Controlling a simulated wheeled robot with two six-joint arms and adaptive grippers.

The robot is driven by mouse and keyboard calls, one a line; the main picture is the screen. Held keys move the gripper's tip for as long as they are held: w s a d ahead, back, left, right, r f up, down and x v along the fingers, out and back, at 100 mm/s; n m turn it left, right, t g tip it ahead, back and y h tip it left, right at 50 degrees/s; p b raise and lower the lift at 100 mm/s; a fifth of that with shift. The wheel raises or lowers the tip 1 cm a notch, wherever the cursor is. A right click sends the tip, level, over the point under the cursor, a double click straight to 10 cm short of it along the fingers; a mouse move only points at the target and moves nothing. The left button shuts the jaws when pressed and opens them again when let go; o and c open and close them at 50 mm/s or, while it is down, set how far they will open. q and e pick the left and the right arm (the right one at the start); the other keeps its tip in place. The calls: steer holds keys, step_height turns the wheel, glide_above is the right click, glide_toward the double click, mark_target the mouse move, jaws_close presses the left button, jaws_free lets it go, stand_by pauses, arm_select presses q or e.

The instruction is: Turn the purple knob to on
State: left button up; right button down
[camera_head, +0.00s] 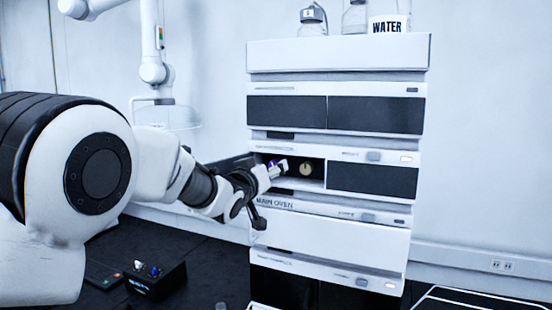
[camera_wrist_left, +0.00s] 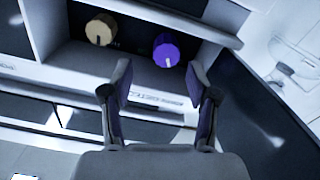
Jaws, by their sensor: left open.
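The purple knob (camera_wrist_left: 166,50) sits in an open recess of the instrument stack, with a white pointer mark on its face. In the head view the purple knob (camera_head: 272,162) is mostly hidden behind my gripper. My left gripper (camera_head: 277,170) reaches in from the left at the recess. In the wrist view my left gripper (camera_wrist_left: 160,76) has its two fingers spread apart, with the knob just beyond and between the tips. I cannot tell whether they touch it. My right gripper is not in view.
A tan knob (camera_head: 305,168) is in the same recess, right of the purple one; it also shows in the wrist view (camera_wrist_left: 100,30). An open dark door (camera_wrist_left: 251,118) stands beside the recess. A small black box (camera_head: 155,279) lies on the bench. Bottles stand atop the stack.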

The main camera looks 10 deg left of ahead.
arm_select(q)
steer(key=w, duration=0.3)
steer(key=w+f+p, duration=0.1)
steer(key=w, duration=0.2)
steer(key=shift+d+f+p, duration=0.1)
steer(key=shift+d+p, duration=0.05)
steer(key=shift+p, duration=0.15)
steer(key=shift+w+f, duration=0.1)
steer(key=shift+w, duration=0.05)
steer(key=shift+s+d+r, duration=0.1)
steer(key=shift+s+r, duration=0.2)
steer(key=shift+s, duration=0.25)
steer(key=shift+c, duration=0.7)
steer(key=shift+s+r, duration=0.1)
steer(key=shift+s, duration=0.15)
steer(key=c, duration=0.5)
jaws_close()
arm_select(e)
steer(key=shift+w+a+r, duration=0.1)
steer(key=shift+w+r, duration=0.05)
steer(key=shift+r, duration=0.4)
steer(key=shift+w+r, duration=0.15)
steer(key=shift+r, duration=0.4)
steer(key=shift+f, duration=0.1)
